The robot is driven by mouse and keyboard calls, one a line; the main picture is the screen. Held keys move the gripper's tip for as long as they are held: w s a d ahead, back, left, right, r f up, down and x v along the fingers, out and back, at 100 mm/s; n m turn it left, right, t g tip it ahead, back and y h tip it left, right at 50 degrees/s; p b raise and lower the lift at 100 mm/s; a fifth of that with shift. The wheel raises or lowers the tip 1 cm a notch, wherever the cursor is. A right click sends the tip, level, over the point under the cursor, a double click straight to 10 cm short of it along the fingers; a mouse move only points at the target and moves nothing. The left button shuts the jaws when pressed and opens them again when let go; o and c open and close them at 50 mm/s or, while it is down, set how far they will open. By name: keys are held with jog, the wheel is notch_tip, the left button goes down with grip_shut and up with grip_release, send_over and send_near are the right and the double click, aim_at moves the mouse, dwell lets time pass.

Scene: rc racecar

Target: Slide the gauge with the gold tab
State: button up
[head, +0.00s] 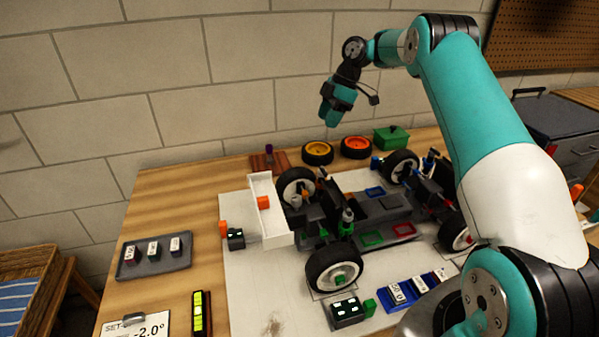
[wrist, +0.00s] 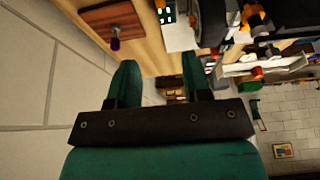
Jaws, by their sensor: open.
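A small black gauge (head: 236,239) with lit marks stands on the pale board left of the racecar. An orange tab (head: 223,228) is beside it; I cannot tell whether this is the gold one. In the wrist view a gauge (wrist: 166,14) shows at the top edge, with a yellow-orange piece above it. Another gauge (head: 347,311) at the front has a green tab (head: 369,307). My gripper (head: 329,116) is high above the back of the table, clear of every gauge. In the wrist view its two fingers (wrist: 159,62) are apart with nothing between them.
The racecar chassis (head: 370,212), with its white wing (head: 268,212), fills the middle of the board. Yellow (head: 317,151) and orange wheels (head: 356,147) and a green box (head: 391,138) stand behind. A grey tray (head: 154,256) and a yellow level (head: 198,313) are at left.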

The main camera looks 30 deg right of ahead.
jog(key=b+x, duration=0.1)
jog(key=x, duration=1.5)
jog(key=shift+a+f, duration=0.2)
jog(key=shift+f, duration=0.05)
jog(key=shift+c, duration=0.4)
grip_shut()
